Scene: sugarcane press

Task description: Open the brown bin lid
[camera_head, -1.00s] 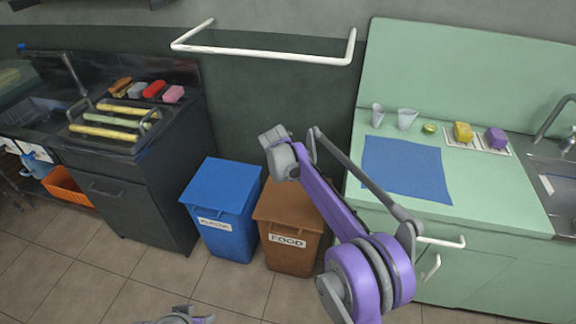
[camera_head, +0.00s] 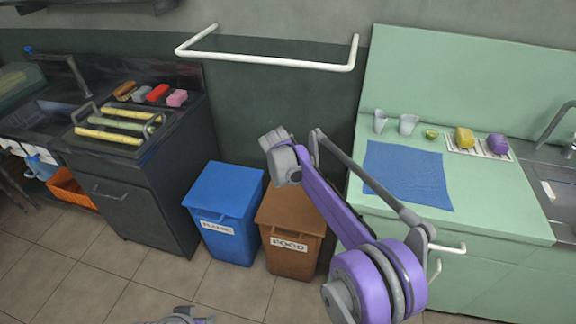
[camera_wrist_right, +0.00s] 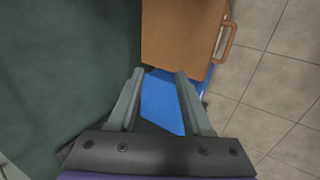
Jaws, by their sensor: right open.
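The brown bin (camera_head: 292,258) stands on the floor with a "FOOD" label on its front. Its lid (camera_head: 284,205) looks closed, and my right arm covers part of it. In the right wrist view the brown lid (camera_wrist_right: 180,30) is at the top, with a curved brown handle (camera_wrist_right: 228,42) on its right side. My right gripper (camera_wrist_right: 158,72) is open and empty, its fingertips just below the lid in that view. In the head view the right gripper's fingers are hidden behind the wrist. A grey and purple part of my left arm shows at the bottom edge; its fingers cannot be made out.
A blue bin (camera_head: 228,225) stands close to the left of the brown bin; its blue surface (camera_wrist_right: 160,105) shows between my right fingers. A dark counter (camera_head: 140,190) is at left, a green counter (camera_head: 480,215) at right. A white rail (camera_head: 270,58) is on the wall. Tiled floor in front is clear.

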